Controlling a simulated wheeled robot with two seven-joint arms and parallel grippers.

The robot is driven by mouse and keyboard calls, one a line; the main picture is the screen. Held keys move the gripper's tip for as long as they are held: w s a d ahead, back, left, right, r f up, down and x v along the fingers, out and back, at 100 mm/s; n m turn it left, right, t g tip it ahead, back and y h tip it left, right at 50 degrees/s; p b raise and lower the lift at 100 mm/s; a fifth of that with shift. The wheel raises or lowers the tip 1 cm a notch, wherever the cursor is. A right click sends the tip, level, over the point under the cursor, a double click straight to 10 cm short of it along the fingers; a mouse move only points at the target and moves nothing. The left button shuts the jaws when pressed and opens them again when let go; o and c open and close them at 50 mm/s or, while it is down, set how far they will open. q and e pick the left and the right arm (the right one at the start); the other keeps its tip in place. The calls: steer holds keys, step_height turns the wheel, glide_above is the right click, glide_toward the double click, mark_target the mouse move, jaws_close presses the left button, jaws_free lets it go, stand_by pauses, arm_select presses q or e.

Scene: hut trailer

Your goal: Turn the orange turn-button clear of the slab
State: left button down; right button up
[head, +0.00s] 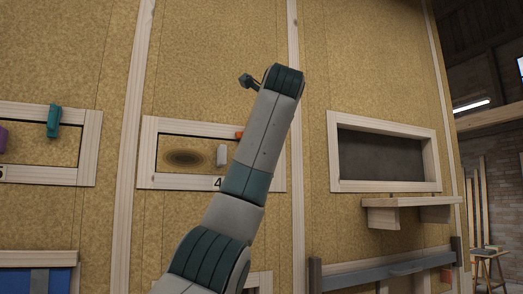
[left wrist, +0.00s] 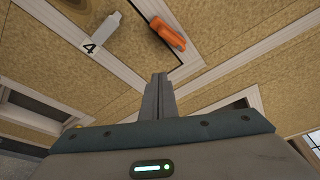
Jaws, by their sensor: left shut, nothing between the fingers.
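The orange turn-button (head: 239,135) shows only as a small piece beside my arm in the head view. In the left wrist view the orange turn-button (left wrist: 167,36) is fully seen, lying slantwise by the wooden frame. The slab (head: 172,143) with a dark oval mark sits in the frame marked 4. A pale grey piece (head: 221,155) stands at the frame's lower edge, and it also shows in the left wrist view (left wrist: 105,28). My left gripper (left wrist: 160,82) is shut and empty, its tips below the orange button in that view, apparently apart from it. My arm hides the frame's right part.
A teal turn-button (head: 54,120) is on the left hatch frame. To the right are a dark framed opening (head: 385,155), a wooden shelf (head: 410,202) below it and a grey rail (head: 385,272) jutting from the wall. The wall above the frame is flat.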

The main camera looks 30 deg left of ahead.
arm_select(q)
steer(key=shift+r+b+v, duration=0.2)
steer(key=shift+b+v, duration=0.1)
steer(key=shift+v, duration=1.1)
steer(key=shift+w+d, duration=0.15)
steer(key=shift+d, duration=0.05)
steer(key=shift+w, duration=0.1)
